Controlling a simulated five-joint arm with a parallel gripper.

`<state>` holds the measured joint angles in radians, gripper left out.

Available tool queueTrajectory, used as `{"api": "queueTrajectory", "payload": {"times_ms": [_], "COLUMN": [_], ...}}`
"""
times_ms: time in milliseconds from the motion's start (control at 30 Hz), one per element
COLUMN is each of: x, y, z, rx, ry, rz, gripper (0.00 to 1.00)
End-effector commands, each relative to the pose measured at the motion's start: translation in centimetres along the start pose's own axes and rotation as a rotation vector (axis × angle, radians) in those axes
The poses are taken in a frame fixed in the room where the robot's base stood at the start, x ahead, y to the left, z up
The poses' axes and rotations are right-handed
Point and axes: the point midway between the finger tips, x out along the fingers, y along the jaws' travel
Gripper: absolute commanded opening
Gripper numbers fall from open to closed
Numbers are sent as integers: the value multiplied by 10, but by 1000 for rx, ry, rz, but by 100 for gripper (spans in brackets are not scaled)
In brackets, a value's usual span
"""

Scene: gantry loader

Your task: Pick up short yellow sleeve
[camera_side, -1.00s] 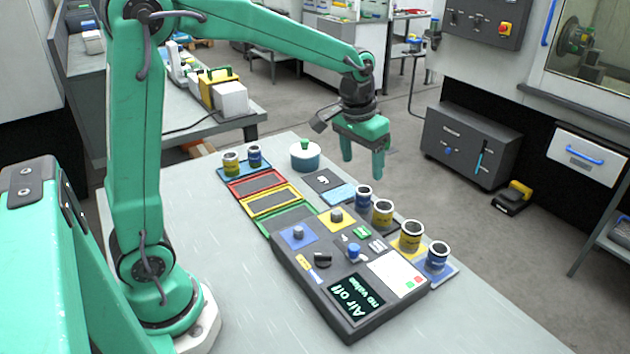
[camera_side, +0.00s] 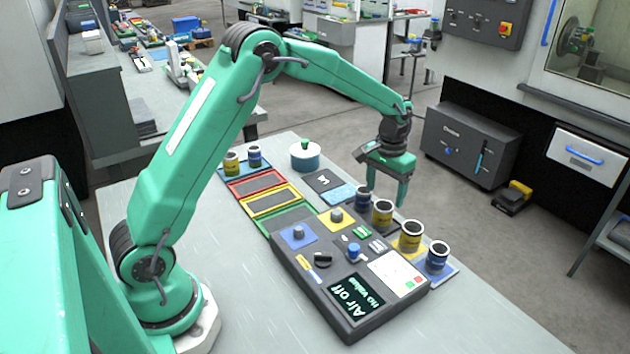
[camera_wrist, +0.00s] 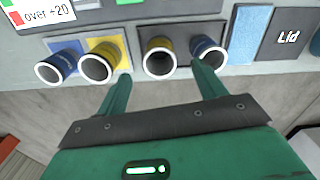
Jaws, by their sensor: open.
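In the side view, a yellow sleeve (camera_side: 382,215) and a slightly nearer yellow sleeve (camera_side: 411,238) stand upright in the right-hand row. A third yellow sleeve (camera_side: 231,164) stands at the back left. I cannot tell for sure which is the short one. My gripper (camera_side: 386,194) points down, open and empty, by the far end of the right-hand row. In the wrist view, my gripper's fingertips (camera_wrist: 161,72) lie either side of one yellow sleeve (camera_wrist: 166,48); the other yellow sleeve (camera_wrist: 106,51) is left of the left finger. I see no contact.
Blue sleeves (camera_side: 438,259) (camera_side: 363,198) stand at both ends of the row. Coloured trays (camera_side: 256,182) and a lidded white and teal pot (camera_side: 305,160) are further back.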

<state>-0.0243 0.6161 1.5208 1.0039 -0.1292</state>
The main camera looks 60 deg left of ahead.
Motion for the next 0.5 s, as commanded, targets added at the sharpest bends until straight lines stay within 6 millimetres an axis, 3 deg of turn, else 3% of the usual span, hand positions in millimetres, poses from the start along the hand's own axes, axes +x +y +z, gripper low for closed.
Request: {"api": "queueTrajectory", "payload": {"times_ms": [300, 500], "x": [23, 26], "y": [0, 0], "z": [1, 0], "rx": [0, 1], "ry": [-2, -1], "rz": [0, 0], "gripper": [70, 70]}}
